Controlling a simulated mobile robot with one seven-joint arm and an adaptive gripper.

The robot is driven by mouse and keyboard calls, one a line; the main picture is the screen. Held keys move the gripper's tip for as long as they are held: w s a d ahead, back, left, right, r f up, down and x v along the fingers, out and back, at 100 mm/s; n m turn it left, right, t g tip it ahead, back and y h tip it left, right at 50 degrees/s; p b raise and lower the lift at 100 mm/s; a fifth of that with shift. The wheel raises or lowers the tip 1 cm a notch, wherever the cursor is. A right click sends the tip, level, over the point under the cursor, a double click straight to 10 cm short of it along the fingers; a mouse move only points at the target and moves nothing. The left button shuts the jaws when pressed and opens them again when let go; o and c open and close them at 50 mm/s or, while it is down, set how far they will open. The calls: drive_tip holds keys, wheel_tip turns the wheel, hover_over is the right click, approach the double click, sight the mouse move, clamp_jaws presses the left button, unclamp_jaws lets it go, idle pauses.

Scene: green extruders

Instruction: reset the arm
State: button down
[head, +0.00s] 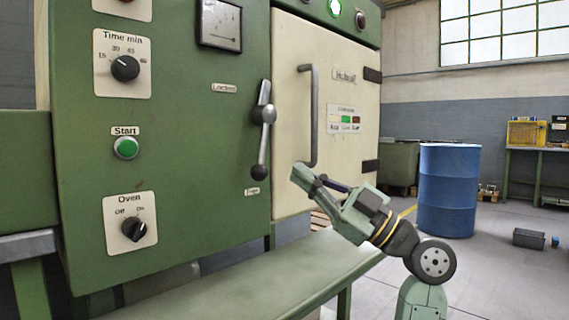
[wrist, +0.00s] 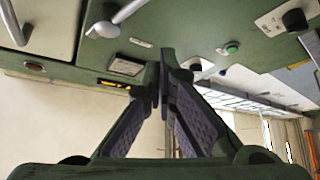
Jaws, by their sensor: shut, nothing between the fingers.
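My gripper (head: 303,176) is at the end of my arm, in front of the lower part of the cream oven door (head: 335,150) in the head view. It is close to the lower end of the door's grey handle (head: 314,115), and I cannot tell whether it touches it. In the wrist view my gripper (wrist: 160,75) has its dark fingers together at the tips, with nothing between them. The door looks shut. The locking lever (head: 264,130) with its dark knob hangs roughly upright on the green panel left of the door.
The green machine (head: 190,150) bears a timer knob (head: 125,68), a green start button (head: 126,148) and an oven knob (head: 134,229). A green bench (head: 240,275) runs below it. A blue barrel (head: 448,190) stands at right. Open floor (head: 500,270) lies right of my arm.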

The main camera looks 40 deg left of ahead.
drive_tip(key=shift+w+d+f, duration=0.15)
drive_tip(key=shift+d+f, duration=0.05)
drive_tip(key=shift+d, duration=0.15)
idle(0.3)
